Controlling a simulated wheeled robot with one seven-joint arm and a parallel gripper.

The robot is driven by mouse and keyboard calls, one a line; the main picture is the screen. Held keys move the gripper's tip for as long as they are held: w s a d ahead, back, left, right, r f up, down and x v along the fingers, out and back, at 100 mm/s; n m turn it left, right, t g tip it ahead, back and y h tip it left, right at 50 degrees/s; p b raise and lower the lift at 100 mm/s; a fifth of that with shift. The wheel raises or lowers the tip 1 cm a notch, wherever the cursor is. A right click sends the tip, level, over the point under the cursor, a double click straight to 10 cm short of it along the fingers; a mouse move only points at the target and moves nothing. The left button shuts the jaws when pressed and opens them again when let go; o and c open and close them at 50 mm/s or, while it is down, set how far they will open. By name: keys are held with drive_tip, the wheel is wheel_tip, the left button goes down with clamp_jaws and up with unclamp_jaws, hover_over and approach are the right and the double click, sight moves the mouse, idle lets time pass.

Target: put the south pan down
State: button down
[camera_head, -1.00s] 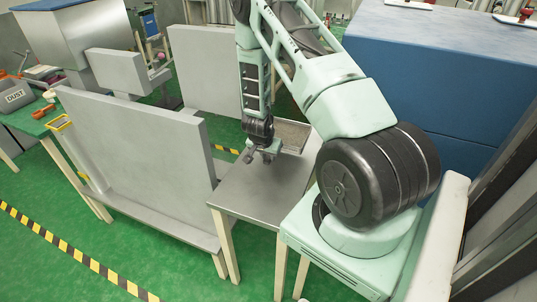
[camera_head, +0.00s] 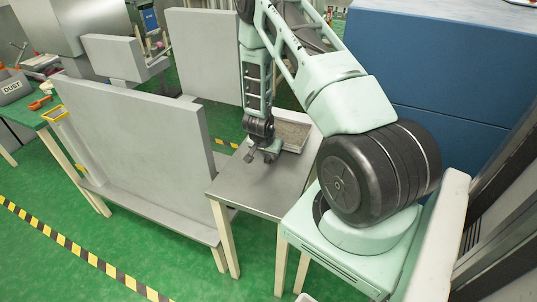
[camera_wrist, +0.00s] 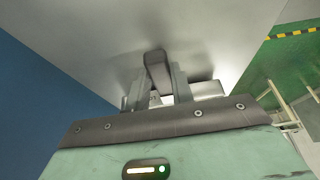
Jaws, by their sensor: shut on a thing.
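The pan (camera_head: 292,134) is a shallow rectangular tray with a pale rim and a grey, grainy-looking inside. It shows at the far side of the small grey table (camera_head: 240,193). My gripper (camera_head: 260,157) is at the pan's near left side, low over the tabletop. In the wrist view my gripper (camera_wrist: 156,90) is shut on a dark, bar-like handle (camera_wrist: 156,68) between its fingers. A pale piece (camera_wrist: 207,89) beside the fingers may be part of the pan. I cannot tell whether the pan touches the tabletop or hangs just above it.
A large grey panel (camera_head: 135,145) on a ledge stands left of the table. A blue block (camera_head: 440,85) stands at the back right. The near part of the tabletop is clear. Green floor (camera_head: 70,215) with striped tape lies at the front left.

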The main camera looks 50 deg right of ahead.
drive_tip(key=shift+f+b, duration=0.3)
drive_tip(key=shift+f, duration=0.1)
drive_tip(key=c, duration=1.1)
unclamp_jaws()
drive_tip(key=p+v, duration=0.2)
drive_tip(key=v, duration=1.5)
drive_tip(key=shift+r+p, duration=0.2)
drive_tip(key=shift+p, duration=0.15)
